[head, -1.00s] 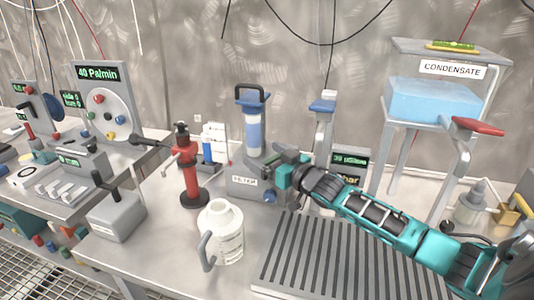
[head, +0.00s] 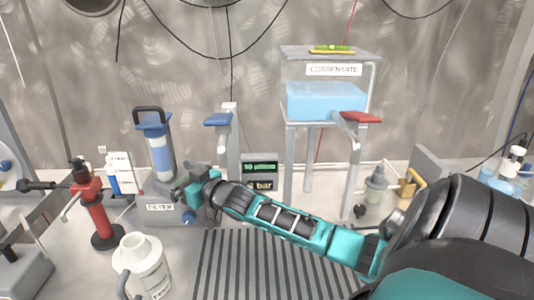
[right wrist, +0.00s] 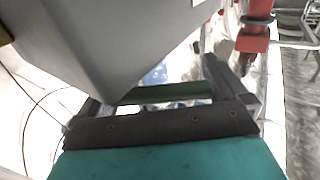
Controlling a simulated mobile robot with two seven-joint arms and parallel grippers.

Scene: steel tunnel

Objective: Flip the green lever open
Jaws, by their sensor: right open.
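No green lever shows clearly in the head view. My right gripper (head: 185,195) is at the front of the grey filter base (head: 158,211), beside the blue filter column (head: 160,155). In the right wrist view, its jaws (right wrist: 160,85) are apart. A dark green bar (right wrist: 165,93) lies across the space between them; I cannot tell whether it is the lever or part of my gripper. A large grey block (right wrist: 110,40) hides much of that view. My left gripper is not in view.
A red post (head: 97,215) and a white jug (head: 143,262) stand to the left. A blue lever (head: 218,119) and a red lever (head: 360,117) sit on their stands. A ribbed mat (head: 255,268) lies under my arm. The condensate tank (head: 325,102) is behind.

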